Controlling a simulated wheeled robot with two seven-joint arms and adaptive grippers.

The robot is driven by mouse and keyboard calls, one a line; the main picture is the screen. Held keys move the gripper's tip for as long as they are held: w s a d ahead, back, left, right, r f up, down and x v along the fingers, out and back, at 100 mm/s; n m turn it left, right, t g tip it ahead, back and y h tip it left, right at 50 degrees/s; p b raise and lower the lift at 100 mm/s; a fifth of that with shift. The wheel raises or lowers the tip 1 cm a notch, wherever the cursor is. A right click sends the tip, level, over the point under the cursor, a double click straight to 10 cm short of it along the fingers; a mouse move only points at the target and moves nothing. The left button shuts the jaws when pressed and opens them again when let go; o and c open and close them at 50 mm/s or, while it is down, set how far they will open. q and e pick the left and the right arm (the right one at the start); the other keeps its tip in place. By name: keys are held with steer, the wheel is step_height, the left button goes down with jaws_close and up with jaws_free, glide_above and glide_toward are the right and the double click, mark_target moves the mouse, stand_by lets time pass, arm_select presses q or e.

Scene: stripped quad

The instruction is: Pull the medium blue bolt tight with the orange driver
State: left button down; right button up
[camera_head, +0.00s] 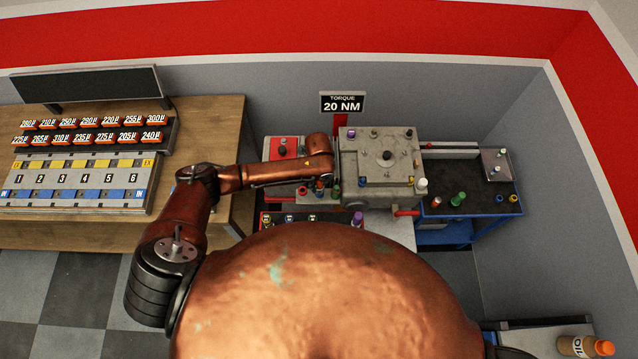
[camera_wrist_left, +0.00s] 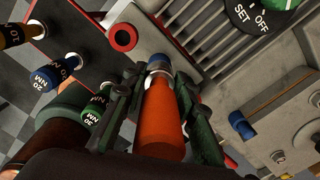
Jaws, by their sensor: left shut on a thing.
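My left gripper (camera_wrist_left: 160,75) has its green fingers shut around the orange driver (camera_wrist_left: 165,115), seen in the left wrist view. A pale metal collar shows at the driver's far end. A small blue cap also shows on the block's front (camera_head: 363,182). My right gripper is not in view.
A blue-handled tool (camera_wrist_left: 48,80) and a green one (camera_wrist_left: 93,112) stand close left of the gripper. A red ring (camera_wrist_left: 123,38) lies beyond. A sign (camera_head: 342,102) reads 20 NM. A dark tray (camera_head: 480,180) with coloured pieces stands right.

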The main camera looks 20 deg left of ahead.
arm_select(q)
steer(key=shift+m, duration=1.1)
steer(key=shift+m, duration=1.2)
steer(key=shift+d+m, duration=0.1)
steer(key=shift+m, duration=1)
